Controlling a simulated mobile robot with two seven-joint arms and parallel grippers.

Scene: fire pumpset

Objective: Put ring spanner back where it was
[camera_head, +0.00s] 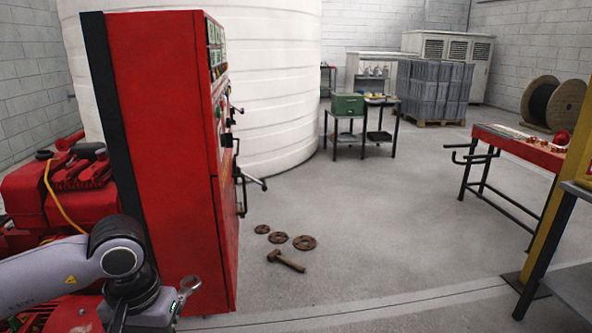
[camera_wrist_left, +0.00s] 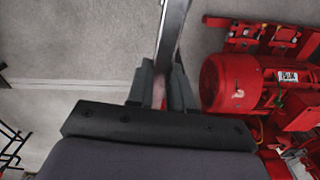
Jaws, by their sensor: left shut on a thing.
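The ring spanner (camera_head: 186,290) is a grey metal tool. Its ring end shows beyond my left gripper (camera_head: 150,308) at the lower left of the head view, in front of the foot of the red cabinet. In the left wrist view the spanner's shaft (camera_wrist_left: 174,35) runs up out of the picture from between the fingers of my left gripper (camera_wrist_left: 161,85), which are shut on it. The spanner is held above the floor. The other end of the spanner is hidden or out of view. My right gripper is in neither view.
A tall red control cabinet (camera_head: 165,150) stands close at the left, beside the red pump machinery (camera_head: 75,190). A hammer (camera_head: 286,261) and rusty flanges (camera_head: 304,242) lie on the floor. A red workbench (camera_head: 525,147) is at right, a small table (camera_head: 345,138) farther back.

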